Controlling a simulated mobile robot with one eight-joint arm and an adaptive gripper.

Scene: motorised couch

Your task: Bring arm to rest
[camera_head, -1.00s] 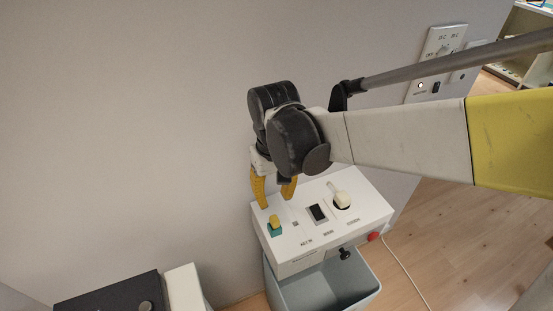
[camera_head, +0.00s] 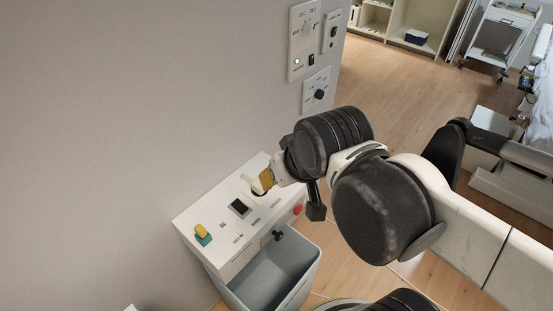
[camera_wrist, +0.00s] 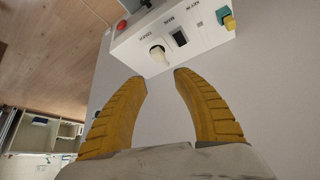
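My gripper shows in the wrist view (camera_wrist: 156,77) with its two yellow ridged fingers apart and nothing between them. In the head view, the gripper (camera_head: 265,180) is at the right end of a white control box (camera_head: 212,212), partly hidden by my arm. The yellow key (camera_head: 201,231) sits in its teal base at the box's left end. A dark rocker switch (camera_head: 239,208) is in the middle. A cream lever (camera_wrist: 158,54) stands in a round socket beyond the fingertips in the wrist view, apparently untouched. In the head view the gripper overlaps the lever area.
A red button (camera_head: 298,210) and a black knob (camera_head: 278,235) are on the box's sides. A grey bin (camera_head: 262,287) is below it. Wall panels (camera_head: 304,40) and (camera_head: 317,93) with knobs are behind. Open wooden floor (camera_head: 400,90) lies to the right, with a trolley (camera_head: 497,38) farther back.

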